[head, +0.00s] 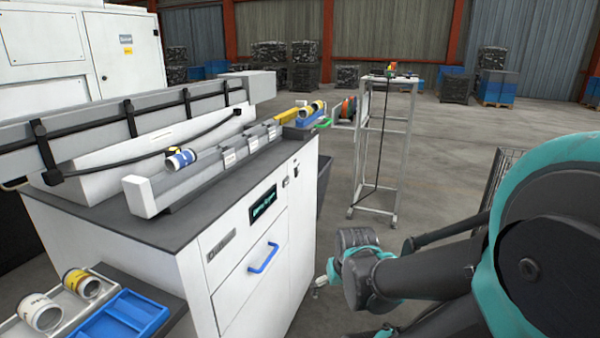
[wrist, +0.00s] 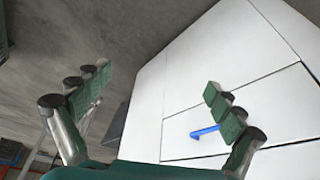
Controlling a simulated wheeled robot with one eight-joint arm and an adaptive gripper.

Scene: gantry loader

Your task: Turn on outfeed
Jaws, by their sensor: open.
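The white loader cabinet (head: 250,300) stands left of centre in the head view. Its upper front carries a dark display (head: 263,204) with lit text too small to read, and small fittings (head: 297,171) near the right corner. No control is readably marked outfeed. A blue handle (head: 264,257) is on the front below the display; it also shows in the wrist view (wrist: 205,131). My gripper (wrist: 158,80) is open and empty, with its green-padded fingers spread wide before the white front, touching nothing visible. In the head view it is low, right of the cabinet.
A grey rail (head: 215,172) with labelled sections and a blue-and-white cylinder (head: 181,159) lie on the cabinet top. A tray with two cylinders and a blue bin (head: 122,318) are at lower left. A wheeled metal stand (head: 385,150) is behind. Open floor lies between stand and arm.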

